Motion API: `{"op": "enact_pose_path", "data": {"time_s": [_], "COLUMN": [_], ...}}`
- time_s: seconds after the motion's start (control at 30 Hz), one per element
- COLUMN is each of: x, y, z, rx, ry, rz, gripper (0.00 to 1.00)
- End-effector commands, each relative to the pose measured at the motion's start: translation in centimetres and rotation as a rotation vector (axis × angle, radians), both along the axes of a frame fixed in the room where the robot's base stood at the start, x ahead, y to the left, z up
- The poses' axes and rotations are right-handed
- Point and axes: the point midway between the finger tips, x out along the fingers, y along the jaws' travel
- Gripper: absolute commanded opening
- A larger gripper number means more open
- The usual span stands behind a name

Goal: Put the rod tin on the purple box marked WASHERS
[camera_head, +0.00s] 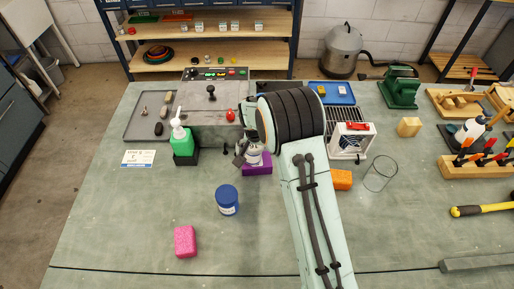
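The purple box (257,169) stands on the bench at the middle, partly hidden by my arm and gripper; its marking is not readable. A small pale grey-and-white tin (254,157) shows at the top of the purple box, right at my gripper. It may be the rod tin, but its label is too small to read. My gripper (246,155) points down over the box, with a dark finger left of the pale tin. My arm hides much of it, so its grip and any gap under the tin cannot be told. A blue tin (227,201) with a white label stands upright nearer the front.
A green pump bottle (184,142) stands left of the box. A pink block (186,242) lies at the front left. The front left bench is mostly clear.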

Motion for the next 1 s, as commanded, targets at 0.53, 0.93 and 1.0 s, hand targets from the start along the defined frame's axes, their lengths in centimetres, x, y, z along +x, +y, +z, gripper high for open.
{"op": "enact_pose_path", "data": {"time_s": [0.53,0.93,1.0], "x": [-1.6,-3.2,-3.2], "y": [0.4,0.6,0.6], "z": [6.7,11.8,11.9], "rx": [0.002,0.001,0.000], "ry": [-0.006,-0.001,0.000], "rz": [0.000,0.000,0.000], "gripper": [0.83,0.83,0.83]}}
